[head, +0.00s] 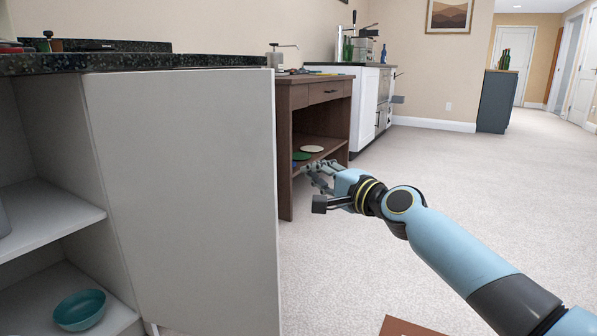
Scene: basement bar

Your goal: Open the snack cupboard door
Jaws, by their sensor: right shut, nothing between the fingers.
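The snack cupboard door (185,190) is a large plain light grey panel below the dark counter. It stands swung out, and the cupboard's inside shows to its left, with a white shelf (45,220). My right gripper (318,188) is just right of the door's free edge in the head view, with a gap between them in the picture. It is shut and holds nothing. I see no handle on the visible face of the door. My left gripper is out of view.
A teal bowl (80,309) sits low in the cupboard. A dark speckled counter (120,63) runs above. A brown wooden desk (284,140) with discs on its shelf stands behind my right gripper. A white cabinet (367,105) stands farther back. Carpet at right is mostly clear.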

